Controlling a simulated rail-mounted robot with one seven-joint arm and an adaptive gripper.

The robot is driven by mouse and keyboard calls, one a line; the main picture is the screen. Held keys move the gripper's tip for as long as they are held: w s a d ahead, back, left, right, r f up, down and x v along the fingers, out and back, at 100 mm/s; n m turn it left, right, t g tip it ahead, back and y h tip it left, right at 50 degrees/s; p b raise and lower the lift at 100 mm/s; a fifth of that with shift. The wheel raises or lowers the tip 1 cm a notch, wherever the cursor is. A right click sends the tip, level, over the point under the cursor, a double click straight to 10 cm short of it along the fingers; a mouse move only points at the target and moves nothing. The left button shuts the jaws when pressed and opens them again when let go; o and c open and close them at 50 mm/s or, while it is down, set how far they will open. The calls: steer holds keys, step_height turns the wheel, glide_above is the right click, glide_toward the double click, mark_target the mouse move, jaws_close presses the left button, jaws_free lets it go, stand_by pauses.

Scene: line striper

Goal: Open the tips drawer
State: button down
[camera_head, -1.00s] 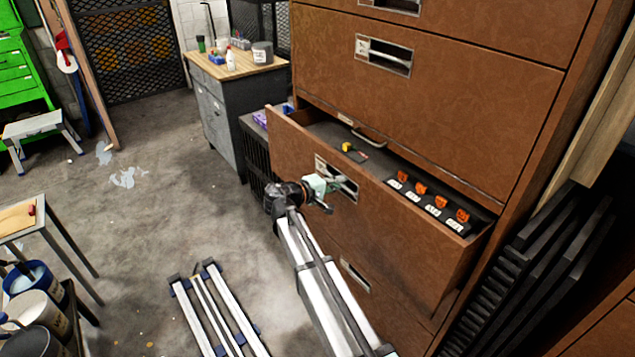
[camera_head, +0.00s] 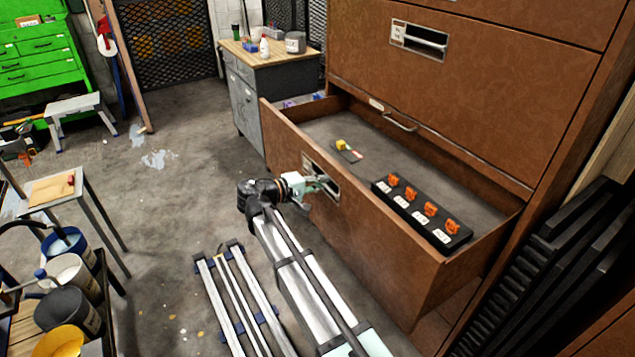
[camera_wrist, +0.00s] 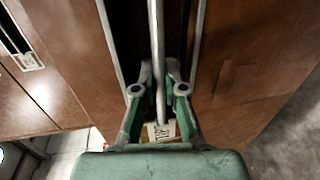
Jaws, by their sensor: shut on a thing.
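The drawer (camera_head: 370,240) of the brown cabinet (camera_head: 470,100) is pulled well out, and its inside is visible from above. Its front carries a recessed metal handle with a label. My gripper (camera_head: 316,186) is at this handle, shut on its bar. In the wrist view the handle bar (camera_wrist: 158,50) runs between the two fingers of my gripper (camera_wrist: 160,85), and a small label (camera_wrist: 161,130) shows below it. Inside the drawer lie a black tray (camera_head: 421,214) with several orange pieces and white labels, and a small dark item with a yellow part (camera_head: 344,149).
A closed drawer with its own handle (camera_head: 419,41) is above. A grey cabinet with a wooden top (camera_head: 270,58) stands behind. Paint buckets (camera_head: 70,300) are at the lower left, and black slats (camera_head: 560,270) at the right. Open concrete floor (camera_head: 160,220) lies left of the drawer.

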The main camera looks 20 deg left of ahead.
steer(key=c, duration=1.5)
jaws_free()
steer(key=v, duration=1.2)
